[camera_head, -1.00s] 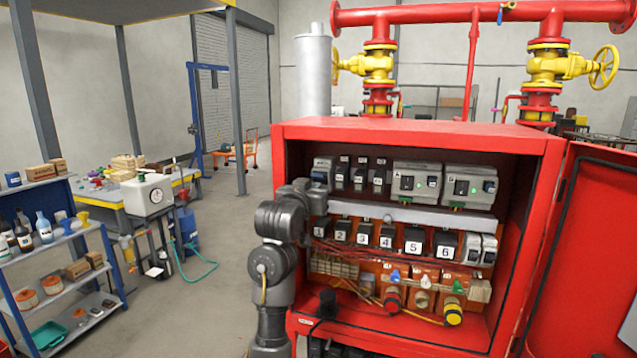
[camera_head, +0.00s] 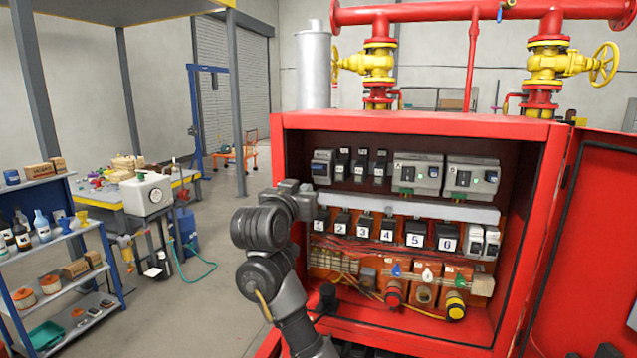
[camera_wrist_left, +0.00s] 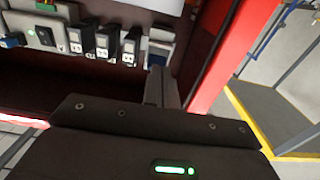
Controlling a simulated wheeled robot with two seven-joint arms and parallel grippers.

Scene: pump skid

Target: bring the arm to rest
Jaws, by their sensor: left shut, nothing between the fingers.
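My left arm (camera_head: 265,240) rises from the bottom of the head view and is bent at the left edge of the open red cabinet (camera_head: 400,122). My left gripper (camera_head: 309,205) is at the cabinet's left side, near the numbered relays; its fingertips are hard to make out there. In the left wrist view its fingers (camera_wrist_left: 162,88) are together with nothing between them, in front of the cabinet's dark interior. My right gripper does not show.
The cabinet holds breakers (camera_head: 417,174), numbered relays (camera_head: 415,235) and coloured knobs (camera_head: 455,304). Its red door (camera_head: 590,260) hangs open at right. A blue shelf (camera_head: 62,240) and a workbench (camera_head: 110,200) stand left, with clear floor (camera_head: 215,245) between them and the cabinet.

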